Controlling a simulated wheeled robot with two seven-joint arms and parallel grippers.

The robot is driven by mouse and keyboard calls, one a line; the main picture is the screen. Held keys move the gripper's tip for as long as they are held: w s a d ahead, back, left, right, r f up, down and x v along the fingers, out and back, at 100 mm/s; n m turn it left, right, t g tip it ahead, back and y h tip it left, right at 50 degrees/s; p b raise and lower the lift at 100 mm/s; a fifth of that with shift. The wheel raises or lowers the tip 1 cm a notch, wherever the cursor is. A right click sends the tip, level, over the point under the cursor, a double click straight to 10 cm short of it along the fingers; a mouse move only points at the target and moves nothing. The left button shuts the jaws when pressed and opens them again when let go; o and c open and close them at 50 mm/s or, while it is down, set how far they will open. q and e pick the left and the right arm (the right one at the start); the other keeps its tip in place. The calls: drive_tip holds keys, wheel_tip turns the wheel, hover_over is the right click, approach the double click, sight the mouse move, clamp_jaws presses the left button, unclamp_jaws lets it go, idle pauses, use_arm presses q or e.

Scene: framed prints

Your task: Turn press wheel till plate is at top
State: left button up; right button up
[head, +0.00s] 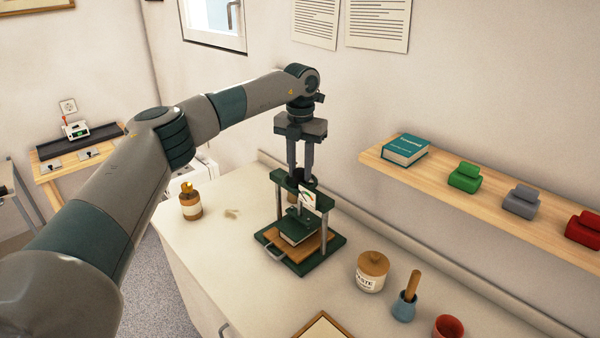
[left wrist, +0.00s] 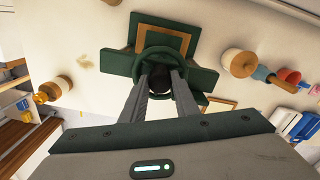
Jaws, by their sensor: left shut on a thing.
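The green press (head: 318,255) stands on the white worktop, with a crossbeam (head: 316,190) on two posts and a wooden board on its base. Its plate (head: 297,226) is low between the posts, close above the board; whether it touches anything there I cannot tell. The round green wheel (left wrist: 142,60) on top shows in the left wrist view, with a dark hub in its middle. My left gripper (head: 301,168) points straight down from above the press; it also shows in the left wrist view (left wrist: 162,80), its fingers shut on the wheel. My right gripper is out of view.
A lidded paste jar (head: 371,272), a blue pot with a wooden handle (head: 405,303) and a red cup (head: 448,327) stand right of the press. A brown-and-white bottle (head: 190,203) stands left. A wooden shelf (head: 480,205) runs along the wall. The worktop left of the press is mostly clear.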

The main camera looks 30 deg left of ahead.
use_arm(q)
drive_tip(key=n+b, duration=0.1)
drive_tip(key=n, duration=0.2)
drive_tip(key=shift+n, duration=0.4)
drive_tip(key=shift+r+n+b, duration=0.1)
drive_tip(key=shift+n+b, duration=0.5)
drive_tip(key=shift+n, duration=1)
drive_tip(key=o, duration=0.8)
